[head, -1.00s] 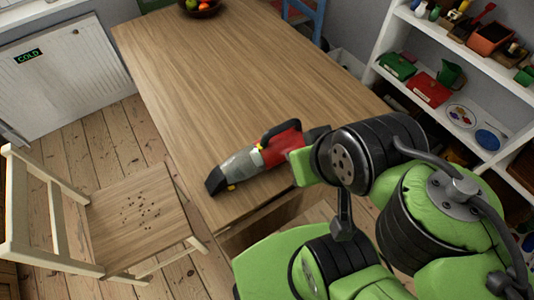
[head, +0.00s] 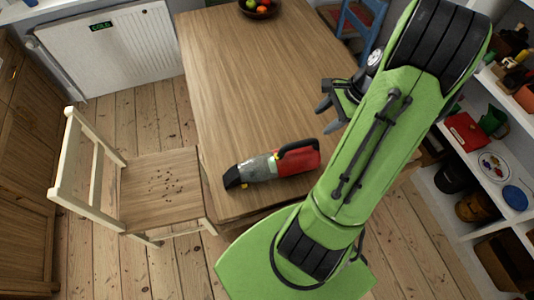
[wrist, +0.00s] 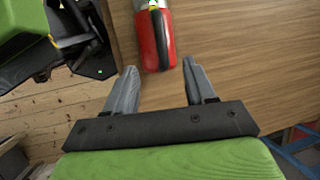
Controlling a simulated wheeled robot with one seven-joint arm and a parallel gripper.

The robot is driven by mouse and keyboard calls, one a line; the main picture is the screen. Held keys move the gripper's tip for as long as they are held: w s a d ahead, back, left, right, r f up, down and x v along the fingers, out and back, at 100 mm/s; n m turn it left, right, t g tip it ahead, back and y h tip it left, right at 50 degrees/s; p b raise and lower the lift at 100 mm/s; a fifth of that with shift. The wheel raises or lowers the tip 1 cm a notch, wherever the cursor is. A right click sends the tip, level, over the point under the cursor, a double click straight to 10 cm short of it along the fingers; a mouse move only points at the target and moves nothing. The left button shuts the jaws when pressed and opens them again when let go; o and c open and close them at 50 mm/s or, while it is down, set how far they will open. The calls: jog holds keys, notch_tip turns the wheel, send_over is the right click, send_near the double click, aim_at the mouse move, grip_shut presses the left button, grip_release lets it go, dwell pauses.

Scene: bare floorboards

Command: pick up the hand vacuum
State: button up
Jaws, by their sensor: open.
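The hand vacuum (head: 272,166) lies on the wooden table (head: 250,80) near its front edge. It has a red body, a black handle, a grey clear section and a dark nozzle pointing left. In the wrist view its red end (wrist: 154,40) shows at the top, beyond and roughly between my fingertips; the nozzle is out of frame. My gripper (head: 325,104) is open and empty, above the table and up and right of the vacuum in the head view. Both fingers show apart in the wrist view (wrist: 158,80), not touching the vacuum.
A wooden chair (head: 160,190) with dark crumbs on its seat stands left of the table. A fruit bowl (head: 258,10) sits at the table's far end. A blue chair (head: 360,35) and shelves (head: 440,190) are on the right. The table's middle is clear.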

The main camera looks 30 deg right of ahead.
jog(key=b, duration=0.2)
send_over(295, 144)
jog(key=s+d, duration=0.2)
notch_tip(295, 144, down, 9)
jog(key=shift+d+f, duration=0.1)
jog(key=shift+f, duration=0.1)
jog(key=x, duration=0.5)
jog(key=shift+w+f+b, duration=0.2)
jog(key=shift+f+b, duration=0.1)
jog(key=shift+b, duration=0.05)
grip_shut()
jog(key=shift+r, duration=0.1)
